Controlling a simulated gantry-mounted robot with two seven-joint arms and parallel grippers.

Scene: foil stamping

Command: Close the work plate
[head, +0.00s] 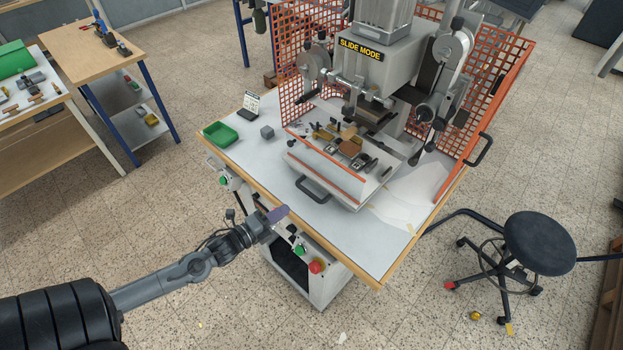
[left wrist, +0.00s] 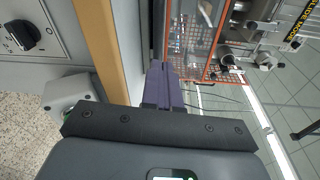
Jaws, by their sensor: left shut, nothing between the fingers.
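The foil stamping machine stands on the white table in the head view. Its work plate (head: 336,160) sits pulled out at the front, with small fixtures on top and an orange-edged clear guard in front. A black handle (head: 313,190) is on the plate's front left. My left gripper (head: 282,212) is shut and empty, with purple fingers, at the table's front edge, below and left of the handle and apart from it. In the left wrist view the purple fingers (left wrist: 163,82) are together, near the wooden table edge. My right gripper is not in view.
A green bin (head: 220,134), a grey cube (head: 267,132) and a small display (head: 250,104) stand on the table's left. Green (head: 299,249) and red (head: 316,266) buttons sit below the front edge. A black stool (head: 539,241) stands at right. Orange mesh guards (head: 305,58) flank the machine.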

